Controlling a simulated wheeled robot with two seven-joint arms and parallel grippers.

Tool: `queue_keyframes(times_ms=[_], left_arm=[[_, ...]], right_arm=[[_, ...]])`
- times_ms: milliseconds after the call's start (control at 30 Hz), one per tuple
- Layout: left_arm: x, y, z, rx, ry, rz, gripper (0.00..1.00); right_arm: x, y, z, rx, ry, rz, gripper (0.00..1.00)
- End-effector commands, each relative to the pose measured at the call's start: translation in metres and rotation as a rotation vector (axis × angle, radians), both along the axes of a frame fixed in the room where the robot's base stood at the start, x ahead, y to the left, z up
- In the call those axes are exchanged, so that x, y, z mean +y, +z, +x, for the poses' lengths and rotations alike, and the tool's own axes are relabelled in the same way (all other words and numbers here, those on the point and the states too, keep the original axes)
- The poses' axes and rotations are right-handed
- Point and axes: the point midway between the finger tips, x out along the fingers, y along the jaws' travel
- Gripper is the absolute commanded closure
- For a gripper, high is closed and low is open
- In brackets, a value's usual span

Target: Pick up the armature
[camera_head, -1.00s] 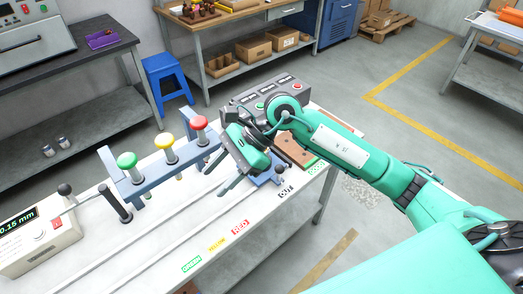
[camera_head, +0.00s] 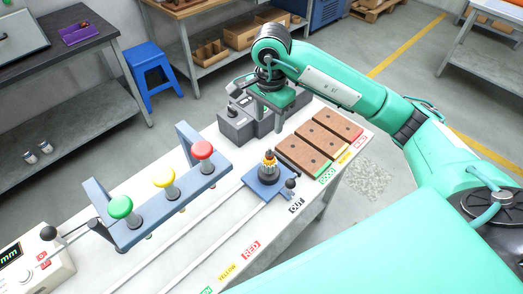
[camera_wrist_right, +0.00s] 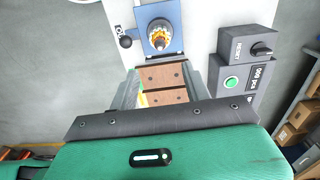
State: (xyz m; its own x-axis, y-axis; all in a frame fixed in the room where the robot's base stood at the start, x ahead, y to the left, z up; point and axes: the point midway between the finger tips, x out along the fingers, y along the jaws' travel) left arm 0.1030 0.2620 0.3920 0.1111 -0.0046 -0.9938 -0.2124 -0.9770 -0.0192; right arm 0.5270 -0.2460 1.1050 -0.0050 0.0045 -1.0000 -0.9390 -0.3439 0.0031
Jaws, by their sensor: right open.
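The armature (camera_head: 269,164) stands upright on a small blue carriage (camera_head: 259,184) on the white bench. It has a dark shaft and orange-gold windings. In the right wrist view the armature (camera_wrist_right: 159,37) is at the top, on the blue carriage (camera_wrist_right: 175,22), beyond the fingertips. My right gripper (camera_head: 267,114) is open and empty over the grey control box, behind the armature and apart from it. Its two grey fingers (camera_wrist_right: 171,82) stand wide apart in the wrist view. My left gripper is not in view.
Brown trays (camera_head: 316,142) with green, yellow and red labels lie right of the carriage. A blue stand with green, yellow and red knobs (camera_head: 164,181) is to the left. The grey control box (camera_head: 236,128) is under my right gripper. Rails cross the bench.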

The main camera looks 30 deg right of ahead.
Motion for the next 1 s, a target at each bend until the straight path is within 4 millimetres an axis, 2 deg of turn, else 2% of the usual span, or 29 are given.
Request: queue_keyframes(times_ms=[167,300,433,633,800,1000], left_arm=[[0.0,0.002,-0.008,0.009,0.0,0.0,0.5],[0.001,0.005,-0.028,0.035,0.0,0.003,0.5],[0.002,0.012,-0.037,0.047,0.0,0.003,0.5],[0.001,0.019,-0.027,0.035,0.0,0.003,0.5],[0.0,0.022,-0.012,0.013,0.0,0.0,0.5],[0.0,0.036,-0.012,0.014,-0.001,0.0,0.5]], right_arm=[[-0.001,-0.006,0.0,0.003,-0.001,-0.005,0.51],[-0.001,-0.024,-0.001,0.006,-0.001,-0.005,0.51],[-0.001,-0.046,-0.001,0.006,-0.001,-0.004,0.51],[-0.001,-0.075,-0.001,0.004,-0.001,-0.005,0.51],[-0.002,-0.086,-0.001,0.001,0.0,-0.005,0.51],[-0.003,-0.099,-0.002,0.006,-0.001,-0.004,0.51]])
